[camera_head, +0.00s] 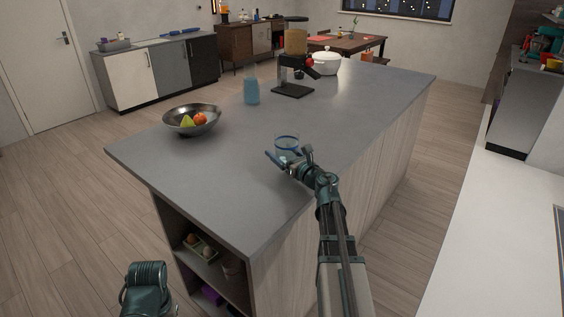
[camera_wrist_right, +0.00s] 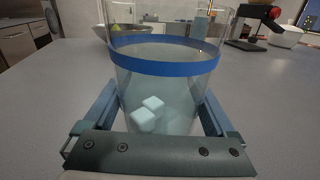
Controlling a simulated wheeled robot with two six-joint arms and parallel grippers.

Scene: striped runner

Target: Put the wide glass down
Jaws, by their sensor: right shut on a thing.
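The wide glass (camera_head: 286,146) is clear with a blue band near its rim and is upright at the near part of the grey island counter (camera_head: 215,180). In the right wrist view the glass (camera_wrist_right: 165,85) fills the middle and holds white ice cubes. My right gripper (camera_head: 288,158) is shut on the glass, with one finger on each side. I cannot tell whether its base touches the counter. My left arm shows at the bottom left, but its gripper fingers are not visible.
A metal bowl (camera_head: 178,127) with fruit stands at the left of the counter. Farther back are a blue bottle (camera_head: 251,88), a black and red coffee machine (camera_head: 290,88) and a white pot (camera_head: 325,64). The counter around the glass is clear.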

